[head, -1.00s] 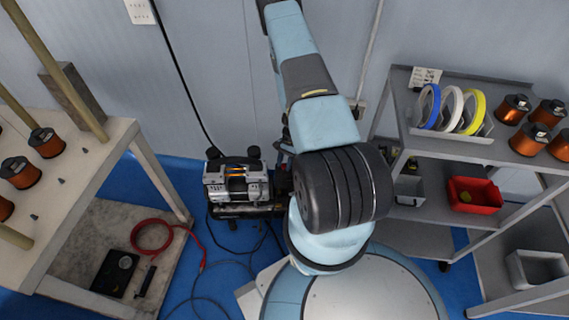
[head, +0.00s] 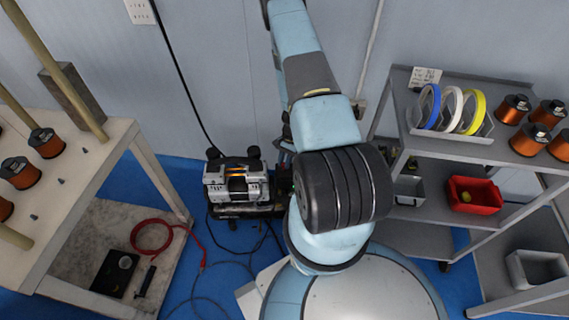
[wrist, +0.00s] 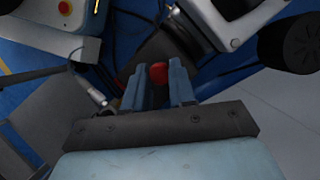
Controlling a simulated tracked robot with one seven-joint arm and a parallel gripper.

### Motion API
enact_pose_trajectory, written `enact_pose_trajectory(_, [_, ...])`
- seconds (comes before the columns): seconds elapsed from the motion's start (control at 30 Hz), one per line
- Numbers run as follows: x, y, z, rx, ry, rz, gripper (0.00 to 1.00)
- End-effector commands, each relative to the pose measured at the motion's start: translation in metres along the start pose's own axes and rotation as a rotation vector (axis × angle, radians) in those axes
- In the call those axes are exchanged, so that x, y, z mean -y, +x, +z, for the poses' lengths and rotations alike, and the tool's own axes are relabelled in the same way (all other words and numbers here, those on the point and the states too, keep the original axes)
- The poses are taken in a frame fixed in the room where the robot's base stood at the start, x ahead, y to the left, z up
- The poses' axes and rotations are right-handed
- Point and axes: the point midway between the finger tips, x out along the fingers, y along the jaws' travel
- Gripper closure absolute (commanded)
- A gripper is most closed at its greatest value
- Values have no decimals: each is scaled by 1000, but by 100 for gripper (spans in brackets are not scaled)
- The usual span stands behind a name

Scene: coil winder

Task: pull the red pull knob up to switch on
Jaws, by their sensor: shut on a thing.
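The red pull knob (wrist: 159,72) shows in the wrist view between the two blue fingers of my gripper (wrist: 158,84). The fingers are shut on it; its lower part and what it is mounted on are partly hidden.
A wooden-topped bench (head: 75,185) with copper spools stands at left. A grey shelf cart (head: 440,149) with tape rolls and a red bin (head: 474,195) stands at right. A red hose (head: 152,236) lies at lower left. Cables run over the blue floor.

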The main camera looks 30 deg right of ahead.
Motion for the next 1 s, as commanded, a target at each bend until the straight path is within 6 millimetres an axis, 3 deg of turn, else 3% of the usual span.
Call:
enact_pose_trajectory(0.23, [1, -2, 1, 1, -2, -2, 100])
enact_pose_trajectory(0.27, [1, -2, 1, 1, -2, -2, 72])
enact_pose_trajectory(0.5, [1, -2, 0, 1, -1, -1, 49])
enact_pose_trajectory(0.8, [1, -4, 0, 0, -1, -1, 49])
enact_pose_trajectory(1.0, [1, -27, 0, -2, -1, -2, 49])
